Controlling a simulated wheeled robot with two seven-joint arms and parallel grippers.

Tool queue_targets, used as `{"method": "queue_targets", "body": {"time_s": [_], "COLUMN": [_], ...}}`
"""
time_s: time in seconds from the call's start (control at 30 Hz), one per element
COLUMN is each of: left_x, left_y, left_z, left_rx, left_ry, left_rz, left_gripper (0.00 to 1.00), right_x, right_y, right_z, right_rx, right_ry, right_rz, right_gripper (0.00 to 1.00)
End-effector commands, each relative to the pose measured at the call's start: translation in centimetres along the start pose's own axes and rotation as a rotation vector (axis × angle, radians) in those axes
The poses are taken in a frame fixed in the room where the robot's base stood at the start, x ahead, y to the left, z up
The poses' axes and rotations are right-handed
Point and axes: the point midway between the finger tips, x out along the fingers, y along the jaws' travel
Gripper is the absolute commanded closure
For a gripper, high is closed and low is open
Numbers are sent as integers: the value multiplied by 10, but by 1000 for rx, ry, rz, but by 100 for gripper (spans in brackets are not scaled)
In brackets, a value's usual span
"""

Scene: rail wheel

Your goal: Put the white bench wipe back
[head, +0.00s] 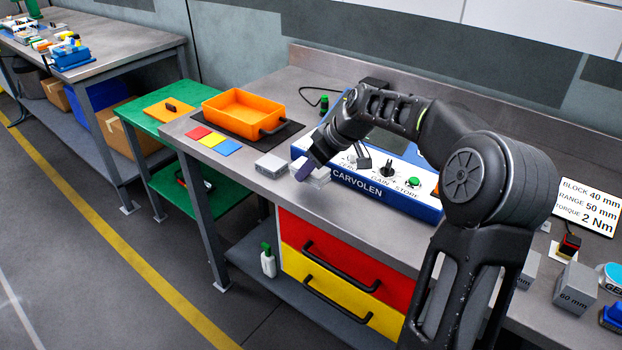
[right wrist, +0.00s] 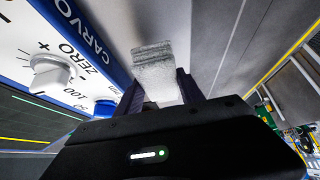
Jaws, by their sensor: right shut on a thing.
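My right gripper (head: 308,172) reaches down over the workbench in front of the blue and white CARVOLEN instrument. It is shut on the white bench wipe (head: 320,180), a pale folded-looking piece partly hidden by the dark finger. In the right wrist view the wipe (right wrist: 153,72) shows its speckled white surface between the two fingers of the gripper (right wrist: 160,90). Whether the wipe touches the benchtop is hard to tell. My left gripper is not in view.
A pale grey block (head: 271,165) sits just left of the gripper. The CARVOLEN instrument (head: 400,190) stands close behind and to the right. Red, yellow and blue squares (head: 212,141) and an orange tray (head: 240,112) on a dark mat lie farther left. Grey blocks (head: 575,290) stand at right.

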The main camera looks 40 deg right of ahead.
Motion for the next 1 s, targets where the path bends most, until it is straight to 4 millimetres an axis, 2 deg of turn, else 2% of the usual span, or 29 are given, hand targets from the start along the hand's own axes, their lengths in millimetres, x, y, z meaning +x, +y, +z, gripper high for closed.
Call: {"method": "queue_targets", "body": {"time_s": [0.3,0.67,0.7,0.93,1.0], "left_x": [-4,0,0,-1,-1], "left_y": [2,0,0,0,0], "left_z": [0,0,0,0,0], "left_rx": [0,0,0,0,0], "left_ry": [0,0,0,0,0], "left_rz": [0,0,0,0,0], "left_gripper": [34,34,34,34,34], "right_x": [29,33,34,32,32], "right_y": [-1,0,0,0,0], "right_z": [20,22,22,22,22], "right_rx": [1,0,0,0,0], "right_ry": [-2,0,-1,-1,-1], "right_rz": [-2,0,0,0,0], "right_gripper": [95,95,54,36,33]}}
